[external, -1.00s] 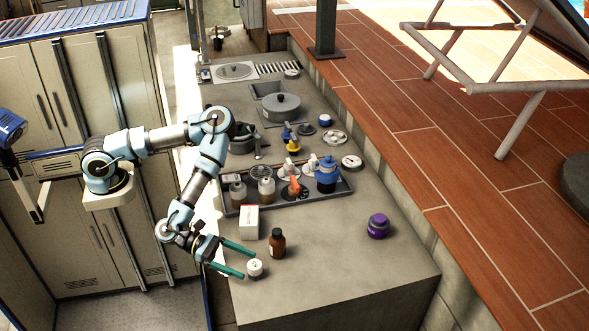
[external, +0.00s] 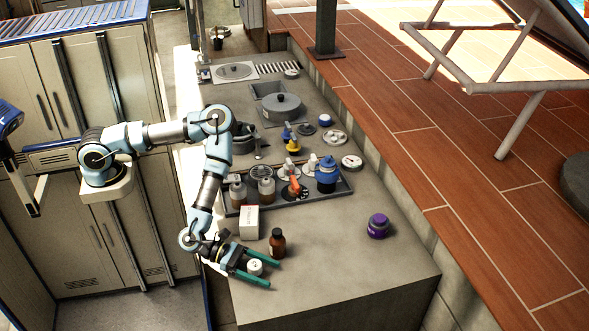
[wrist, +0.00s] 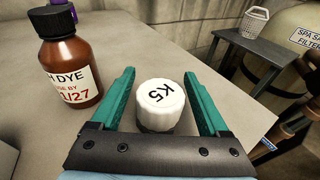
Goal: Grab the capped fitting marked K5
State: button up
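The capped fitting marked K5 (wrist: 160,104) has a white cap with black lettering and a darker body, and stands upright on the counter. It also shows in the external view (external: 255,267) near the counter's front left edge. My gripper (wrist: 158,78) is open, with its green fingers on either side of the fitting. In the wrist view there is a gap between the fitting and each finger. In the external view my gripper (external: 274,272) is low over the counter, its fingertips reaching past the fitting.
A brown dye bottle (wrist: 68,58) stands close beside the left finger in the wrist view. A white box (external: 249,222) stands behind it, and a purple-lidded jar (external: 377,226) is farther right. The counter (external: 340,275) is clear toward the front right.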

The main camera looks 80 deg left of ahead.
grip_shut()
dwell(0.4)
